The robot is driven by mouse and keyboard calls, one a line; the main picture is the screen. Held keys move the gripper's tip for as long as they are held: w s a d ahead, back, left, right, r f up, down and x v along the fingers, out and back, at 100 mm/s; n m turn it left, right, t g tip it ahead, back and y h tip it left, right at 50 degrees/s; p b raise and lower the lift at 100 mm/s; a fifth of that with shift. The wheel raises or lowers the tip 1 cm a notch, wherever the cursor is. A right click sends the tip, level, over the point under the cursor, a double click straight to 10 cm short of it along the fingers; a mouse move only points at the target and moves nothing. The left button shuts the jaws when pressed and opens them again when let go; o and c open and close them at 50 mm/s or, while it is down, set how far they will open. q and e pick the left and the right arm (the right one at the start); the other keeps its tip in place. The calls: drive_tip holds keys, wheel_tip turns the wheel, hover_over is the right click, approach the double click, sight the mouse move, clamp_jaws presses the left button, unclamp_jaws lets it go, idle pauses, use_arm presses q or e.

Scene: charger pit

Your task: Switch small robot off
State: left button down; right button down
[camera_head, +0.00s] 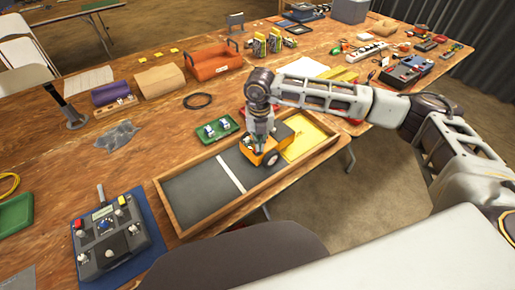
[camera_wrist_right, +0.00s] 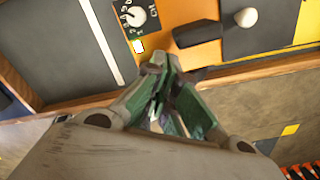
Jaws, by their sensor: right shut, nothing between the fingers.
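The small robot (camera_head: 280,142) is an orange box with dark wheels. It stands in a shallow wooden tray (camera_head: 180,217), where the grey floor meets the yellow zone. In the right wrist view its orange top (camera_wrist_right: 170,15) carries a numbered white dial (camera_wrist_right: 133,16), a small pale rocker or button (camera_wrist_right: 138,46), a black bar (camera_wrist_right: 197,34) and a silver knob (camera_wrist_right: 246,17). My right gripper (camera_head: 261,146) is shut and empty, close over the robot's near left side. In the wrist view its green fingertips (camera_wrist_right: 172,68) lie just below the panel; contact cannot be told. My left gripper is out of view.
A remote controller (camera_head: 105,240) with knobs sits on a blue mat at the front left. A green tray (camera_head: 217,128) with small parts lies behind the wooden tray.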

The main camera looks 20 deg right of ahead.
drive_tip(key=shift+f+b, duration=0.3)
drive_tip(key=shift+f, duration=0.1)
idle(0.4)
drive_tip(key=shift+r, duration=0.1)
drive_tip(key=shift+r+p, duration=1.6)
drive_tip(key=shift+r, duration=1.85)
